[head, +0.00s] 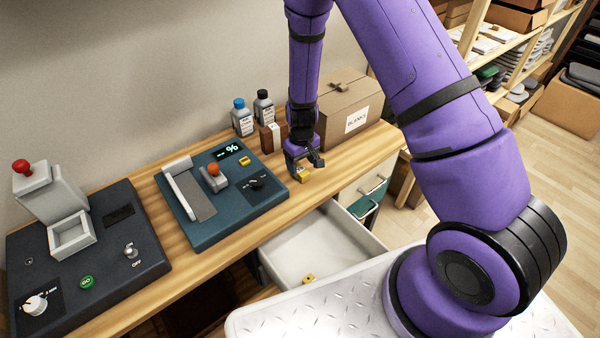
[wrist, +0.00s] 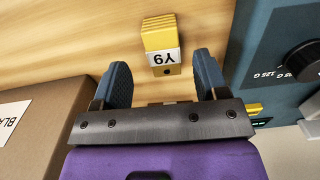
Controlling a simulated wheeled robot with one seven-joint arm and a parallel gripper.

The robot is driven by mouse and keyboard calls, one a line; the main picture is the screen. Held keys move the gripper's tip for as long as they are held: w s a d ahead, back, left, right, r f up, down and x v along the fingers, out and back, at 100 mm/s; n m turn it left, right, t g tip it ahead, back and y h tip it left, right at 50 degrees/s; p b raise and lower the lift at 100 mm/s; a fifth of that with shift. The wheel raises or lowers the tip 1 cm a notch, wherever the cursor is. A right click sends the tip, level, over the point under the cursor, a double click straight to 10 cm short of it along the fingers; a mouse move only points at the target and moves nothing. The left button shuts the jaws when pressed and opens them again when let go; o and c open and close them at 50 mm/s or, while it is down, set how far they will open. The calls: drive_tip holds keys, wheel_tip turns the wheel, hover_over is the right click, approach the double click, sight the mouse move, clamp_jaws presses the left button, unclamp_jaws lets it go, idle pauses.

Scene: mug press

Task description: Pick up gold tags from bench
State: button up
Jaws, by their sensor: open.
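A small stack of gold tags (wrist: 160,36) lies on the wooden bench in the wrist view, with a white label reading "Y9" on its near end. In the head view the gold tags (head: 304,174) show on the bench just below my gripper (head: 305,160). In the wrist view my gripper (wrist: 160,85) is open, its two blue fingers on either side of the line to the stack, with nothing between them. The stack lies beyond the fingertips. Whether the fingers touch the bench cannot be told. Another gold piece (head: 309,279) lies in the open drawer.
A cardboard box marked "BLANKS" (head: 349,108) stands right behind my gripper. The blue-grey machine (head: 205,205) with a gold piece (head: 244,161) on it is to the left. Two bottles (head: 243,117) stand at the wall. The drawer (head: 345,245) is open below the bench edge.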

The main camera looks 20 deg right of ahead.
sight(300, 169)
drive_tip(key=shift+a+f, duration=0.2)
drive_tip(key=shift+f, duration=1.7)
drive_tip(key=shift+c, duration=0.2)
drive_tip(key=c, duration=1)
drive_tip(key=shift+r, duration=0.15)
